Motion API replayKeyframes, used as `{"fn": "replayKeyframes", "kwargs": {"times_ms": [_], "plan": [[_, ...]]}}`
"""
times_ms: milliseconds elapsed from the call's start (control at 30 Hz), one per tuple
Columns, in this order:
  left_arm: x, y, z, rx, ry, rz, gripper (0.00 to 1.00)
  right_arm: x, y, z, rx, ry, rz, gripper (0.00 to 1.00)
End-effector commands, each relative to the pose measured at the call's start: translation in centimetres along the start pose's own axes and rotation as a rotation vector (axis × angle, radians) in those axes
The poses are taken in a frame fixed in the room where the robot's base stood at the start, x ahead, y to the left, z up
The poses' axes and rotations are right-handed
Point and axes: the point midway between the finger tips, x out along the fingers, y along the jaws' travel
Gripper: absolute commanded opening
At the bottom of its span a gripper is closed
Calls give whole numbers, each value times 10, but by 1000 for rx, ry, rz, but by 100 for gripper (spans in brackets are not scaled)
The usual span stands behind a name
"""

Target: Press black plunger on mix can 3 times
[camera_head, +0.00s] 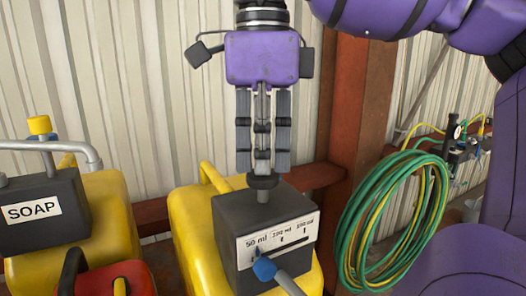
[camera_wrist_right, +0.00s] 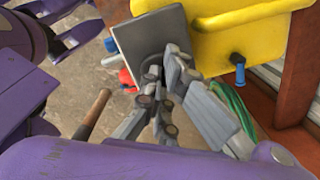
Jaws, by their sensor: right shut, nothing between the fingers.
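The mix can is a yellow can (camera_head: 190,225) with a dark grey dosing box (camera_head: 230,222) on top, marked with a millilitre scale. Its black plunger (camera_head: 262,181) stands up from the box on a short grey stem. My right gripper (camera_head: 263,168) points straight down over the plunger, shut and empty. Its fingertips are at the plunger's top and seem to touch it. In the right wrist view the fingers (camera_wrist_right: 165,95) lie over the grey box (camera_wrist_right: 150,40) and hide most of the plunger. A purple part with prongs, perhaps my left gripper (camera_wrist_right: 75,30), shows there at the upper left.
A yellow SOAP can (camera_head: 115,215) stands at the left, with a red container (camera_head: 105,280) before it. A blue-ended grey lever (camera_head: 264,268) sits on the box front. A coiled green and yellow hose (camera_head: 360,225) hangs at the right, by a rusty post (camera_head: 345,110).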

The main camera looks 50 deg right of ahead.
Motion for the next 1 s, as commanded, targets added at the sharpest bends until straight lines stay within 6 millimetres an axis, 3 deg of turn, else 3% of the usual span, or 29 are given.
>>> {"fn": "replayKeyframes", "kwargs": {"times_ms": [500, 1000], "plan": [[-3, 0, -13, 0, 19, 0, 80, -45, 0, 0, 1, 1, 0, 0], [-3, 0, -13, 0, 20, -1, 80, -48, 0, 0, -1, 1, 1, 0]]}}
